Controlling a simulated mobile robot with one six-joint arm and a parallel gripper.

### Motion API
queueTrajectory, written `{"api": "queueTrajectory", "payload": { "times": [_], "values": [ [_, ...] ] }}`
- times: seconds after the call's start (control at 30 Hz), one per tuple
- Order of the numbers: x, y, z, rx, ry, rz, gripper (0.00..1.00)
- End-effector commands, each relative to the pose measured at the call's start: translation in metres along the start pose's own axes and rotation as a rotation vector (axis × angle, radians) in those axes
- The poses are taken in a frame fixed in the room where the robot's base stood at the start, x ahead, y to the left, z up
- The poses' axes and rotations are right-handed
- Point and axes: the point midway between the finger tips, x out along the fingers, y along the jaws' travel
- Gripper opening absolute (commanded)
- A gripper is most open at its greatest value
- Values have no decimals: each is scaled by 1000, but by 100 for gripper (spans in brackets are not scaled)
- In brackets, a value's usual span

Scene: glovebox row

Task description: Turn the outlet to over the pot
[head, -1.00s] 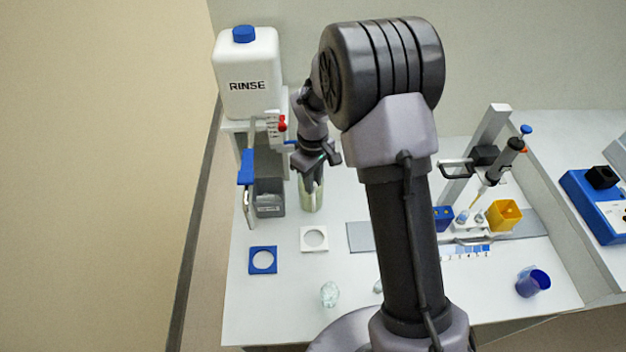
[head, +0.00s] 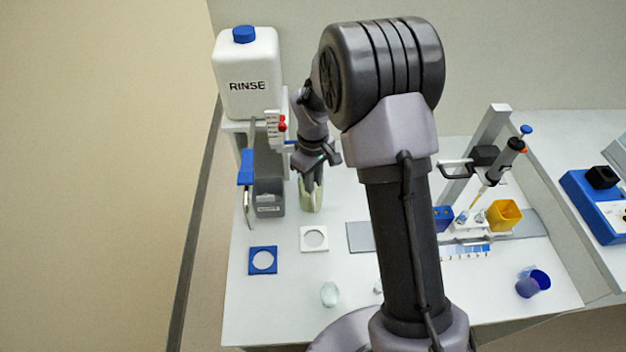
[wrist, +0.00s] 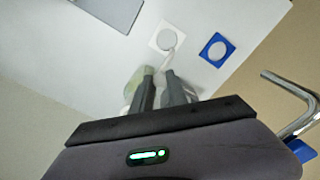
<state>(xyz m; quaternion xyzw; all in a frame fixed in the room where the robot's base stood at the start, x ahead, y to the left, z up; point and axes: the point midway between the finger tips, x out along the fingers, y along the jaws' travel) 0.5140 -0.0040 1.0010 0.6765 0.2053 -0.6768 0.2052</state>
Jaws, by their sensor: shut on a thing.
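The outlet (head: 249,210) is a bent metal tube with a blue part above it, at the left end of the bench beside the rinse stand. In the wrist view the outlet (wrist: 291,98) is at the right edge, apart from my fingers. A tall pale green vessel (head: 311,199), likely the pot, stands to its right. The vessel (wrist: 132,83) is partly hidden by my fingers in the wrist view. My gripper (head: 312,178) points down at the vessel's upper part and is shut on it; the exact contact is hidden. The fingers (wrist: 160,75) are a little apart.
A white RINSE tank (head: 247,75) stands above a grey bin (head: 269,200). A blue square ring (head: 254,268) and white square ring (head: 305,248) lie in front. A pipette stand (head: 488,135) and yellow box (head: 505,215) are to the right.

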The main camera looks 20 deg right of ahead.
Motion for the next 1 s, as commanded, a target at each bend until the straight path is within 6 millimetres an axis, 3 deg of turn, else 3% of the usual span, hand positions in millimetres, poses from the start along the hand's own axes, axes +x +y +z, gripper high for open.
{"api": "queueTrajectory", "payload": {
  "times": [0.57,1.0],
  "values": [
    [0,-2,-2,24,1,1,0],
    [0,-18,-25,293,2,1,0]
  ]
}}
